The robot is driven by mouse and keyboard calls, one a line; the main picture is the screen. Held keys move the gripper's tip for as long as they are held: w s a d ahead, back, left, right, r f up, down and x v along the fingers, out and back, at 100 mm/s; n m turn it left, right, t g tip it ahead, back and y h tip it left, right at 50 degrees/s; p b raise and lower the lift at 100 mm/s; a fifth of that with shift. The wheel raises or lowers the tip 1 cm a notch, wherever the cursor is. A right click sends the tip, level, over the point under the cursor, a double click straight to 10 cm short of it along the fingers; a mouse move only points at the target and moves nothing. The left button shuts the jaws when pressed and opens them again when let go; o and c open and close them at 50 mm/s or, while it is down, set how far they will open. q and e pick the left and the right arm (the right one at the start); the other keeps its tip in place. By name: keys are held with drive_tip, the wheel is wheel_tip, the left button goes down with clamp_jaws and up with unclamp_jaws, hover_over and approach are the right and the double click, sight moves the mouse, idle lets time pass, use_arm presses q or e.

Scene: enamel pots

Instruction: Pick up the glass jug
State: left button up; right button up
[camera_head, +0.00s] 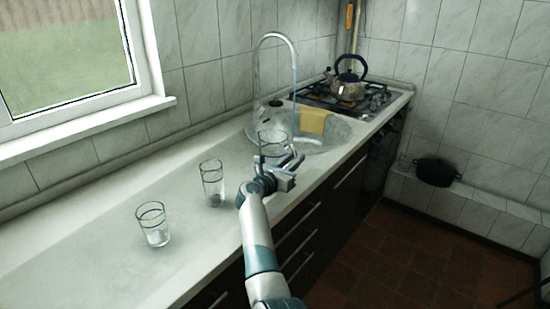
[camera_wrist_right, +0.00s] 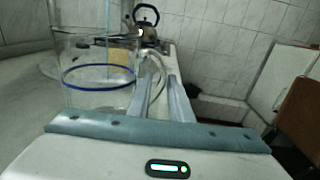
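The glass jug (camera_head: 272,140) is clear with a dark ring and stands upright on the counter at the sink's near edge. In the right wrist view the jug (camera_wrist_right: 98,82) fills the left side, with a blue ring and a curved clear shape, apparently its handle, at its right. My right gripper (camera_head: 281,167) is just in front of the jug in the head view. Its two fingers (camera_wrist_right: 162,85) stand apart, with the curved shape showing between them; I cannot tell whether they touch it. My left gripper is not in view.
Two ringed glasses (camera_head: 212,183) (camera_head: 153,223) stand on the counter left of my right arm. Behind the jug are the sink with a tall faucet (camera_head: 294,72), a yellow cloth (camera_head: 313,121) and a kettle (camera_head: 348,84) on the stove. A black pot (camera_head: 436,172) sits on the right ledge.

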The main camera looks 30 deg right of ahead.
drive_tip(key=shift+d+f, duration=0.1)
clamp_jaws()
drive_tip(key=shift+f, duration=0.1)
idle(0.9)
idle(0.3)
